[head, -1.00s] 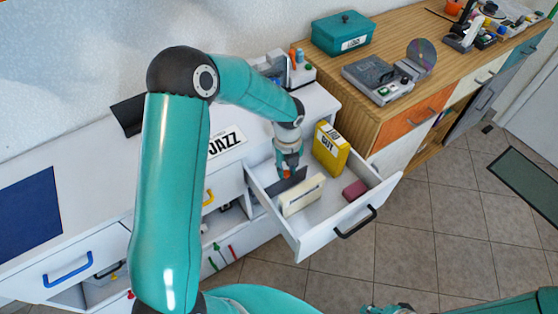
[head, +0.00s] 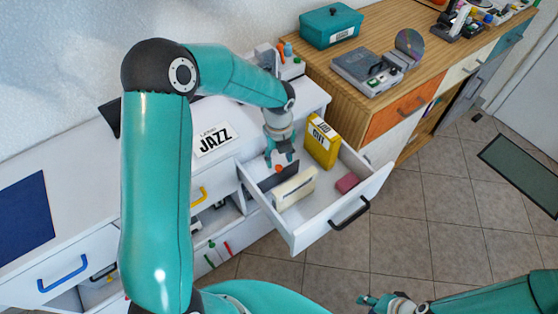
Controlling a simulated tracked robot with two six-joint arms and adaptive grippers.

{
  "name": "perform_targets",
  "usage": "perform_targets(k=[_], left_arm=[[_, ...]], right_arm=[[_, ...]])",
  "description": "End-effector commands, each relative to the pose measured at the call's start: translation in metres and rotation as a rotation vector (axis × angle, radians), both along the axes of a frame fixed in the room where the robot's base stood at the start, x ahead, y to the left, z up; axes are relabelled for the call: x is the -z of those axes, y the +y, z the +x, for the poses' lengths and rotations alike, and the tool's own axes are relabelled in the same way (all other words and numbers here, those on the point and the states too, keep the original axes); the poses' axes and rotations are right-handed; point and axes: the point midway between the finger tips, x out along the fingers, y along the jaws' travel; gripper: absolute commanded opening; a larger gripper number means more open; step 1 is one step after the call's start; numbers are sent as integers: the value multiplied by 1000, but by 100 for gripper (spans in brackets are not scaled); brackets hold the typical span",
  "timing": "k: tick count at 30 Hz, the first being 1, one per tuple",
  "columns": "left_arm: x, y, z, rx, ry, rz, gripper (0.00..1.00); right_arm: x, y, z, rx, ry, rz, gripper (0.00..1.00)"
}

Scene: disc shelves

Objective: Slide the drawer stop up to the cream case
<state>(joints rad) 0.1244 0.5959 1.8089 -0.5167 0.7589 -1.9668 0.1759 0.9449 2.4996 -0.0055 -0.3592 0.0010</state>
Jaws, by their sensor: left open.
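The cream case (head: 294,189) stands upright in the open white drawer (head: 318,214). A dark upright plate with an orange-red knob (head: 278,170), which looks like the drawer stop, stands close behind the case. The case partly covers it, and I cannot tell whether they touch. My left gripper (head: 281,162) is just above the knob with its fingers spread and nothing between them. My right gripper (head: 368,299) is low at the bottom of the view, away from the drawer; its jaw opening is too small to judge.
A yellow box (head: 322,142) stands in the drawer's back right corner, and a pink block (head: 347,183) lies near its front right. A JAZZ label (head: 214,139) lies on the white top to the left. A wooden cabinet (head: 350,108) stands right of the drawer.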

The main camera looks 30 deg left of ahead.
Motion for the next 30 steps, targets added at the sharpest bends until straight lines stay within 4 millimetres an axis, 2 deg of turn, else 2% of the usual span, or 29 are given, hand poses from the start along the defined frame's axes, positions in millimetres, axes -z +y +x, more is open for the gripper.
perform_targets(k=[1, 6, 13, 18, 25, 26, 30], left_arm=[[-12, 0, 2, 0, -6, 1, 49], [-47, 0, 2, 0, -7, 1, 49], [-82, 0, 3, 0, -5, 0, 49], [-92, 0, 2, 1, -3, -1, 49], [-92, 0, 2, 1, -2, 0, 49], [-92, 0, 2, 1, -2, 0, 48], [-89, -1, 1, -2, 2, -3, 24]], right_arm=[[0, 0, 0, 0, 0, 0, 37], [0, 0, 0, 0, 0, 0, 37], [0, 0, 0, 0, 0, 0, 37], [0, 0, 0, 0, 0, 0, 37], [1, 0, 0, 0, 0, 0, 37], [1, 0, 0, 0, 0, 0, 37], [1, 0, 0, 0, 0, 0, 37]])
